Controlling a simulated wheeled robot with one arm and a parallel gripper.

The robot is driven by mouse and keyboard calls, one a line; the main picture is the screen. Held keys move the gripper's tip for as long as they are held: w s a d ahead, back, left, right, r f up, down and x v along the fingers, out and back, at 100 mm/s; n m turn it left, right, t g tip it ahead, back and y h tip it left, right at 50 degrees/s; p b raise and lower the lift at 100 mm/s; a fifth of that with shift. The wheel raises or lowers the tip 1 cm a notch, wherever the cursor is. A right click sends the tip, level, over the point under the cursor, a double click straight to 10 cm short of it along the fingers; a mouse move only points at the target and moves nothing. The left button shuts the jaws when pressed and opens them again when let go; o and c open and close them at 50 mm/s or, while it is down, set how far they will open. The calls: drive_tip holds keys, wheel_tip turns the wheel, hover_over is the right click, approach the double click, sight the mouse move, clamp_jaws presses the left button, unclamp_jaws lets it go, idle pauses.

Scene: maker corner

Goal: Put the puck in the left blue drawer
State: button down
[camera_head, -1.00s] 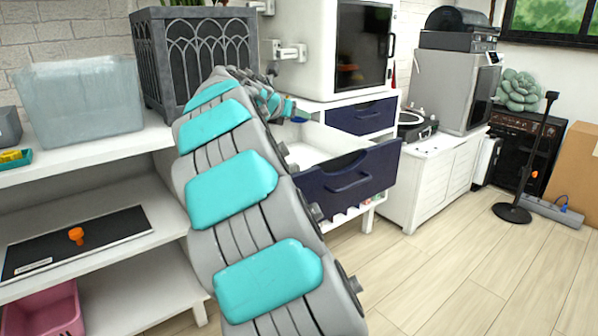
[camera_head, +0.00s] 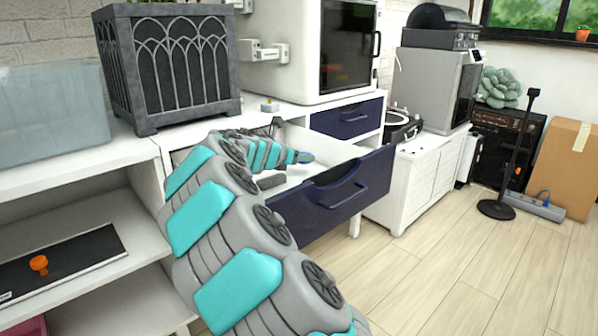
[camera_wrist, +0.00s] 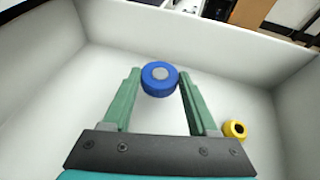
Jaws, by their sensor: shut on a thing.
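The puck (camera_wrist: 160,79) is blue with a grey centre and sits between the fingertips of my gripper (camera_wrist: 159,76) in the wrist view. My gripper is shut on it. The left blue drawer (camera_head: 335,192) is pulled open, with a dark blue front and a white inside. My gripper is over or inside this drawer, whose white walls surround it in the wrist view. A gap between puck and drawer floor cannot be judged. In the head view my arm hides part of the drawer.
A yellow ring-shaped thing (camera_wrist: 234,129) lies in the drawer, right of my gripper. A second blue drawer (camera_head: 346,118) is shut. A dark lattice box (camera_head: 172,65) and a translucent bin (camera_head: 50,115) stand to the left.

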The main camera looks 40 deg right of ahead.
sight(300, 176)
wheel_tip(300, 176, down, 4)
drive_tip(key=shift+b, duration=0.3)
drive_tip(key=shift+c, duration=0.9)
unclamp_jaws()
drive_tip(key=p+v, duration=0.1)
drive_tip(key=v, duration=1.1)
drive_tip(key=shift+r, duration=0.1)
